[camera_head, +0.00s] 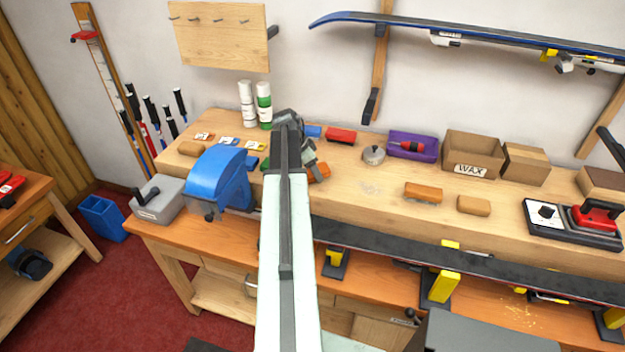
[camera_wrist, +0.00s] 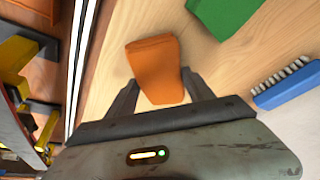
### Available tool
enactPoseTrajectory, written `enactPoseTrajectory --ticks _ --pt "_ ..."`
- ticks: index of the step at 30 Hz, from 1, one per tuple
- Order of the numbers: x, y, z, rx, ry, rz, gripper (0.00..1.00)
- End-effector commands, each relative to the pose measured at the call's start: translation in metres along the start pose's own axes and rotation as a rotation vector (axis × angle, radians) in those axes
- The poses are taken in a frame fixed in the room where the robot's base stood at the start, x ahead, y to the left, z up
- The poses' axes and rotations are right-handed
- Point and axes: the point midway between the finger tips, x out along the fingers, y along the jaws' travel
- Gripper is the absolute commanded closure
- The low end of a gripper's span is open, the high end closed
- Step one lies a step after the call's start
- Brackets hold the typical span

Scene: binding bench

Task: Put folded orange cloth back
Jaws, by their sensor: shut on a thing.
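The folded orange cloth (camera_wrist: 155,60) is between the two dark fingers of my gripper (camera_wrist: 159,86) in the wrist view. The fingers press against its sides near its lower end, so the gripper is shut on it. In the head view a bit of the orange cloth (camera_head: 320,172) shows beside my gripper (camera_head: 314,168), over the back of the wooden bench. My arm hides part of this area. I cannot tell whether the cloth touches the bench top or is slightly above it.
A green piece (camera_wrist: 224,14) and a blue brush (camera_wrist: 285,84) lie close by. A ski (camera_head: 480,265) runs along the front.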

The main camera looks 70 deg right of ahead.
Motion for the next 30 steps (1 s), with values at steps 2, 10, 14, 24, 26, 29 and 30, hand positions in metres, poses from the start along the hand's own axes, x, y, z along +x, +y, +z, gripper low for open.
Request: enactPoseTrajectory --ticks 2,10,14,24,26,29,30 --pt "0.011 0.0 0.004 0.0 0.0 0.0 0.71" --pt "0.009 0.0 0.003 0.001 0.0 0.0 0.71" --pt "0.01 0.0 0.004 0.001 0.0 0.0 0.22" --pt "0.009 0.001 0.003 0.002 0.0 0.001 0.17" --pt "0.007 0.001 0.002 0.002 0.0 0.001 0.17" --pt "-0.001 0.001 0.001 0.001 0.0 0.001 0.17" --pt "-0.007 0.001 0.0 0.001 0.0 0.001 0.17"
